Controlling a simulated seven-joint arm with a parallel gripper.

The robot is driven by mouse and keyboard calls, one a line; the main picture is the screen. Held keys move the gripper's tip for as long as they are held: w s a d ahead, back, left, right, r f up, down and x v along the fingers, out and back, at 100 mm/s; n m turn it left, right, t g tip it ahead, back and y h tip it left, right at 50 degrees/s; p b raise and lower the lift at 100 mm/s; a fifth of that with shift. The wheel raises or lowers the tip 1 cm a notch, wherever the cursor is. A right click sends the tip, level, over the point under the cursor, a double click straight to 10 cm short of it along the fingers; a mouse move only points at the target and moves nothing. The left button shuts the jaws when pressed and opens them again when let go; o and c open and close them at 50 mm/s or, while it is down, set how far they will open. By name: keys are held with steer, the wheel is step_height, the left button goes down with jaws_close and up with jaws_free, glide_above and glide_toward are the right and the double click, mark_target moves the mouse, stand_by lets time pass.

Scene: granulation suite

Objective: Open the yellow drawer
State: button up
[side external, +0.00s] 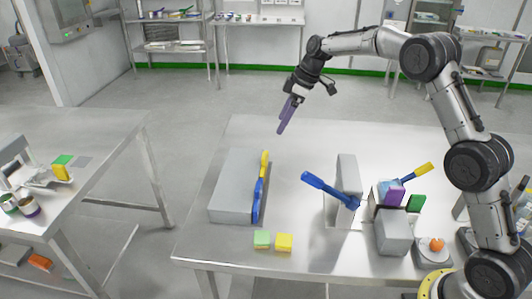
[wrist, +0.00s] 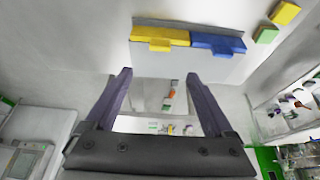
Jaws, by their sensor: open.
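A grey box-shaped drawer unit (side external: 231,184) stands on the left part of the steel table. The yellow drawer (side external: 264,163) is on its right-hand face, at the far end, beside a blue drawer (side external: 258,200). In the wrist view the yellow drawer (wrist: 160,36) is at the top, left of the blue drawer (wrist: 218,43). Both fronts lie in line and look closed, and each has a protruding handle. My gripper (side external: 281,130) hangs tilted in the air, above and beyond the yellow drawer. In the wrist view its two purple fingers (wrist: 159,74) are apart, with nothing between them.
A green block (side external: 262,239) and a yellow block (side external: 284,242) lie near the front edge. A grey upright stand (side external: 347,175) with a blue-handled tool (side external: 325,188) and several boxes occupy the right. The table between drawers and stand is clear.

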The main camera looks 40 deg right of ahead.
mark_target(265, 155)
steer(key=x, duration=1.3)
steer(key=shift+f, duration=0.3)
jaws_close()
